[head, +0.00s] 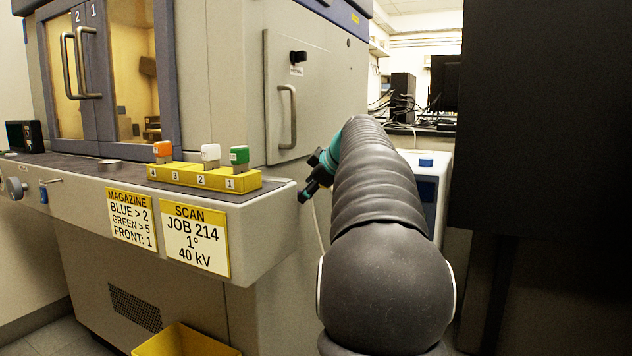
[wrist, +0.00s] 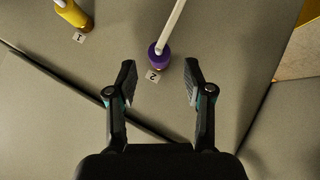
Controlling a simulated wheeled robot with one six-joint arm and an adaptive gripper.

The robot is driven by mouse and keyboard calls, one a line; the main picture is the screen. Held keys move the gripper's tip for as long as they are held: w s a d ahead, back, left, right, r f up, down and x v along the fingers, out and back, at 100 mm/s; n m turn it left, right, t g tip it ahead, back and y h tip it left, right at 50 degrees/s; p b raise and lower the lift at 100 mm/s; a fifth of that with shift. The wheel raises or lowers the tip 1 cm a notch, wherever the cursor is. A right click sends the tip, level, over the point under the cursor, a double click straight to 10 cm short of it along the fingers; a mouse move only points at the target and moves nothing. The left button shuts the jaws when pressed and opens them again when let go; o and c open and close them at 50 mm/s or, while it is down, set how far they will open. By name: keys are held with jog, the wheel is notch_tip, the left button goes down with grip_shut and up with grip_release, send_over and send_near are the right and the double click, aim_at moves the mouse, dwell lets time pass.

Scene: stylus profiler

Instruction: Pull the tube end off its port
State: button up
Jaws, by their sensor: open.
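A purple tube end (wrist: 157,56) with a white tube (wrist: 172,24) running up from it sits at a port labelled 2 in the wrist view. A yellow tube end (wrist: 72,14) sits by the label 1 at the upper left. My gripper (wrist: 160,66) is open and empty, its fingertips left and right of the purple end with a gap on each side. I cannot tell whether the fingertips are level with it or above it. In the head view my gripper (head: 309,188) is partly hidden behind my arm, and the ports are not visible.
A grey machine with a closed side door (head: 285,125) stands left of my arm. Its bench ledge (head: 270,200) carries a yellow rack (head: 190,179) with several coloured-top pieces. A yellow bin (head: 185,341) is below. A dark cabinet (head: 545,120) stands close at the right.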

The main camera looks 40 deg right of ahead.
jog(key=shift+x, duration=1.2)
jog(key=shift+c, duration=0.3)
grip_shut()
jog(key=c, duration=0.7)
grip_release()
grip_shut()
